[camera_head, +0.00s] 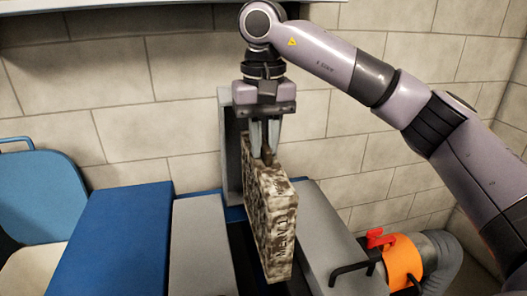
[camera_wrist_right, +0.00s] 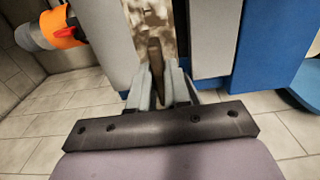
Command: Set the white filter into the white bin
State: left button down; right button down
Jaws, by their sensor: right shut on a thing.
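A flat, box-shaped filter (camera_head: 268,215), mottled off-white and dark brown with dark lettering on its edge, stands upright at the slot between two grey panels. My right gripper (camera_head: 265,147) is above it, fingers down, shut on the brown tab at its top. In the right wrist view, the filter (camera_wrist_right: 153,14) and its tab lie between my right gripper's fingers (camera_wrist_right: 158,76). A whitish container (camera_head: 28,272) with a raised blue lid, possibly the white bin, is cut off at the left edge. My left gripper is out of view.
The blue and grey housing (camera_head: 115,240) fills the lower middle, with a grey panel (camera_head: 335,240) right of the slot. An orange collar (camera_head: 403,262) with a red lever and grey hose stands at right. A tiled wall (camera_head: 110,80) closes the back.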

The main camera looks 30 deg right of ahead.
notch_tip(320, 180, up, 3)
jog(key=p, duration=0.2)
jog(key=shift+r+p, duration=0.1)
jog(key=shift+p, duration=0.25)
notch_tip(320, 180, up, 2)
jog(key=p, duration=0.2)
jog(key=shift+r+p, duration=0.2)
jog(key=shift+p, duration=0.1)
notch_tip(320, 180, up, 17)
jog(key=p, duration=0.7)
